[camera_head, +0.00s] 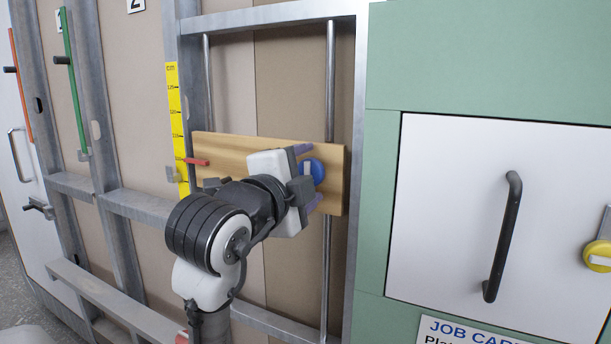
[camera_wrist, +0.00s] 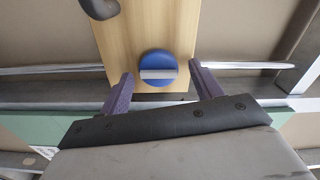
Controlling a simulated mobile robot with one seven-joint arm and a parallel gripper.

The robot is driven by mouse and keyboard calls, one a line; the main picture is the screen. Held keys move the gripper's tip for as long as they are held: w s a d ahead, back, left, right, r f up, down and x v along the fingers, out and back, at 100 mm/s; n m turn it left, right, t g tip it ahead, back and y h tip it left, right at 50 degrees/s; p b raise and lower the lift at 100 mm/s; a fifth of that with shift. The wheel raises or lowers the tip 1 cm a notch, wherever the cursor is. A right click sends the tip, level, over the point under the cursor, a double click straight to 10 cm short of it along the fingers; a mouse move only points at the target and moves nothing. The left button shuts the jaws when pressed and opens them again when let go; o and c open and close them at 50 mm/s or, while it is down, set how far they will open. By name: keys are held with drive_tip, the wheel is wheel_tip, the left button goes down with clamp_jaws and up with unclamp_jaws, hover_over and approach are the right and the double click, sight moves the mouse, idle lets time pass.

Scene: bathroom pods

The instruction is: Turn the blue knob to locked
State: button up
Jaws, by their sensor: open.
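The blue knob (camera_head: 314,170) is a round disc with a pale grip bar, mounted near the right end of a wooden board (camera_head: 235,152). In the wrist view the knob (camera_wrist: 158,68) lies ahead of my gripper (camera_wrist: 157,84), between the lines of its two purple fingers. The grip bar runs crosswise in that view. My gripper (camera_head: 308,176) is open, with one finger above the knob and one below it in the head view. I cannot tell whether either finger touches the knob. My gripper hides part of the board and of the knob's left edge.
A red handle (camera_head: 195,161) sticks out at the board's left. Metal rods (camera_head: 330,80) run vertically behind the board. A yellow measuring strip (camera_head: 177,115) stands at left. At right are a white door with a black handle (camera_head: 502,235) and a yellow knob (camera_head: 598,256).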

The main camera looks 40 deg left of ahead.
drive_tip(key=b+v, duration=0.1)
drive_tip(key=v, duration=1.3)
drive_tip(key=shift+w+a, duration=0.1)
